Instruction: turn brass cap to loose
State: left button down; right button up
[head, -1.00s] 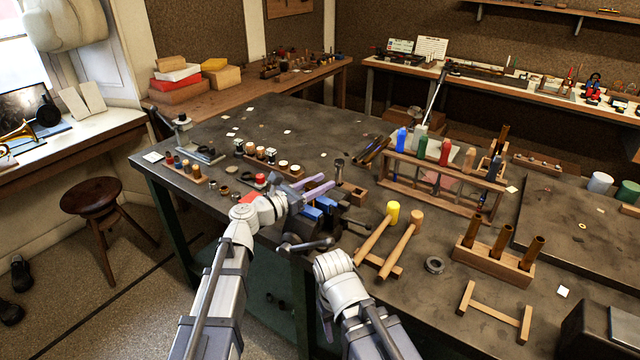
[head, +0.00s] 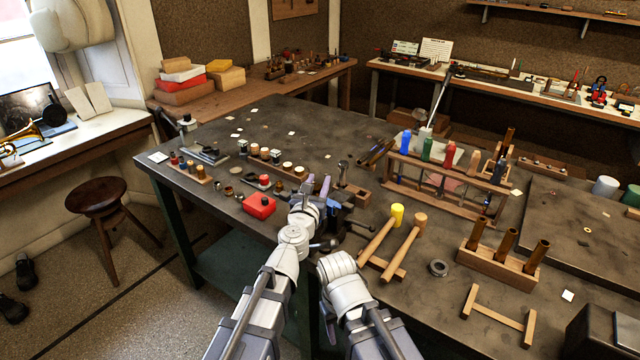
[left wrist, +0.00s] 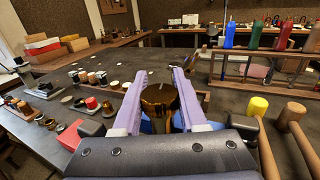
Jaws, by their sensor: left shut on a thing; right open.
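The brass cap (left wrist: 158,100) is a round, brownish-gold cylinder in the left wrist view. It sits between the two lilac fingers of my left gripper (left wrist: 155,92), which is shut on it. In the head view my left gripper (head: 318,186) is at the bench vise (head: 345,226) near the front edge, and my own wrist hides most of the cap. Blue parts of the vise show below the fingers in the wrist view. My right gripper (head: 327,325) hangs low beside my right forearm, in front of the bench, mostly hidden and away from the cap.
A red box (head: 259,206) lies left of the vise, with small pots beyond. Two mallets (head: 378,240) rest on a wooden stand to its right. A wooden tool rack (head: 440,185) and a block with brass tubes (head: 498,262) stand farther right. The bench's back left is fairly clear.

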pick_arm(q)
jog(key=shift+a+n+y, duration=0.15)
jog(key=shift+n+y, duration=0.55)
jog(key=shift+y, duration=0.4)
jog(key=shift+c, duration=2.2)
grip_release()
